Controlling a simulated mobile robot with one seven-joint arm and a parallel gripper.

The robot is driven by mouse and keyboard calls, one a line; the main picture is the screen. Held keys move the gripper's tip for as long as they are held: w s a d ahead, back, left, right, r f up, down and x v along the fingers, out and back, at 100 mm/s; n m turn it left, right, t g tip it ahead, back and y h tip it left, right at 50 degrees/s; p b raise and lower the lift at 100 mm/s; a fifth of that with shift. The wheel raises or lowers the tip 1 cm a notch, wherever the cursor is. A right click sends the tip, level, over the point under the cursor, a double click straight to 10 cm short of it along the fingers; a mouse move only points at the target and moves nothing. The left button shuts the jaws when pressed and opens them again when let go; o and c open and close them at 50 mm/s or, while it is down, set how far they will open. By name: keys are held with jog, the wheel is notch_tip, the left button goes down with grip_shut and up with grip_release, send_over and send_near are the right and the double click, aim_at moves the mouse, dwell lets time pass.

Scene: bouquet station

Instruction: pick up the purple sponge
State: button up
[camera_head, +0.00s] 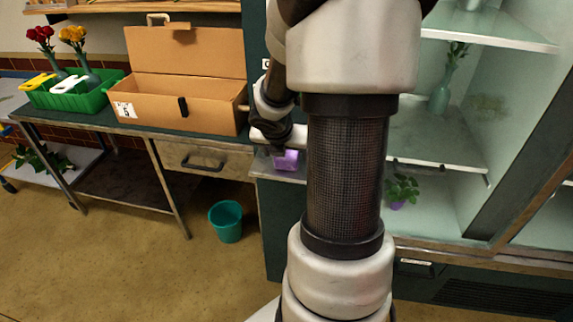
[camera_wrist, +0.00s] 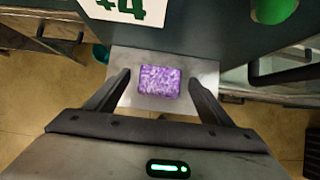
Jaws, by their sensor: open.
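The purple sponge (camera_wrist: 159,81) lies flat on a small light grey shelf (camera_wrist: 203,72) in the wrist view. It also shows in the head view (camera_head: 287,160), partly hidden by my gripper and arm. My gripper (camera_wrist: 160,84) is open, with one dark finger to the left of the sponge and one to the right. Neither finger appears to touch it. The gap between fingers and sponge in height cannot be told. In the head view my arm covers most of the middle, and the fingertips are hard to make out.
The shelf juts from a dark green panel (camera_wrist: 190,32) bearing a white sign (camera_wrist: 128,8). Left of it stand a bench with an open cardboard box (camera_head: 185,100) and a green crate (camera_head: 75,98). A teal bucket (camera_head: 226,221) stands on the floor. A glass-shelved cabinet (camera_head: 440,130) is at the right.

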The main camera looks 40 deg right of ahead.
jog(key=shift+x, duration=1.15)
jog(key=c, duration=1.1)
notch_tip(320, 180, up, 10)
jog(key=p, duration=0.7)
jog(key=shift+r, duration=0.1)
jog(key=o, duration=0.4)
jog(key=c, duration=0.3)
jog(key=shift+a, duration=0.1)
